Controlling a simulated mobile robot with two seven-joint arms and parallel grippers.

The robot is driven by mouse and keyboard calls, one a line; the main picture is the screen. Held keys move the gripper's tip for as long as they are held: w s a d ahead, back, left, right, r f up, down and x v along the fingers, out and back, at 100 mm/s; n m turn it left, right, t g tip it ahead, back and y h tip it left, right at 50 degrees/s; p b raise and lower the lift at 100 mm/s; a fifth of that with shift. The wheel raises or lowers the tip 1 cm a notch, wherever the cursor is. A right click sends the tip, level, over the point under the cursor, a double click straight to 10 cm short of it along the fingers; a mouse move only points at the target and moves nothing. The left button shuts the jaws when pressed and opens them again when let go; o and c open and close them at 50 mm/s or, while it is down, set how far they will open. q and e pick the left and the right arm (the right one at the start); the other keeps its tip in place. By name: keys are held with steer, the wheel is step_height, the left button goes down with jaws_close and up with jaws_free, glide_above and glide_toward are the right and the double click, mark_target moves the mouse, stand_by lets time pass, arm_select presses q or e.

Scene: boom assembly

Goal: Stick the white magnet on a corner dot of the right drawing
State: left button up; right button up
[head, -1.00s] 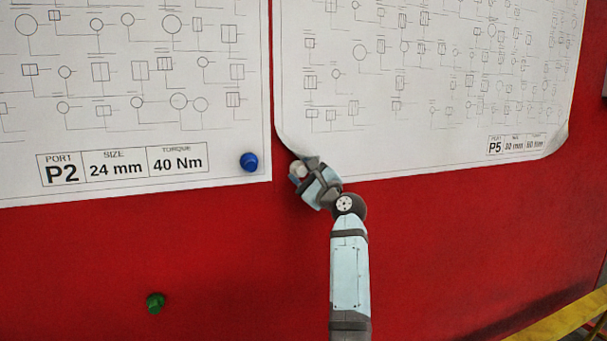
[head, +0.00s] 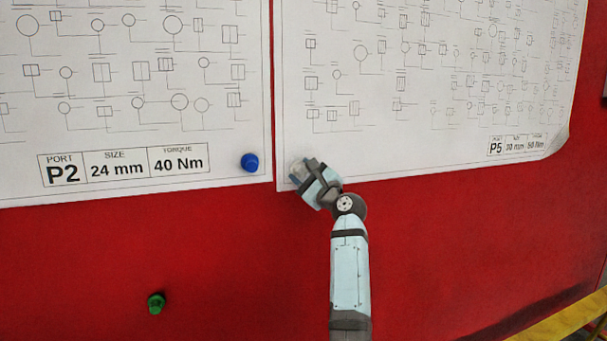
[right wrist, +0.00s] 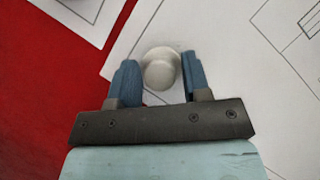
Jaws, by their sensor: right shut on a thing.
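The right drawing (head: 430,90) is a white sheet marked P5 on the red board. Its lower-left corner lies flat, while its lower-right corner curls up. My right gripper (head: 302,172) is at the lower-left corner, shut on the white magnet (right wrist: 160,69). In the right wrist view the magnet's round head sits between the two blue fingers of the gripper (right wrist: 160,78), over the white sheet near its edge. The magnet is hard to make out in the head view. The corner dot is hidden. My left gripper is not in view.
The left drawing (head: 120,100), marked P2, hangs beside it across a narrow red gap. A blue magnet (head: 250,162) holds its lower-right corner. A green magnet (head: 156,303) sits lower on the red board (head: 230,260). A yellow strip (head: 560,320) runs at the lower right.

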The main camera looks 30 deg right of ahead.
steer(key=o, duration=1)
steer(key=shift+s+f, duration=0.15)
steer(key=shift+s, duration=0.1)
steer(key=b+v, duration=0.2)
steer(key=v, duration=1.1)
steer(key=shift+b, duration=0.4)
steer(key=shift+s, duration=0.1)
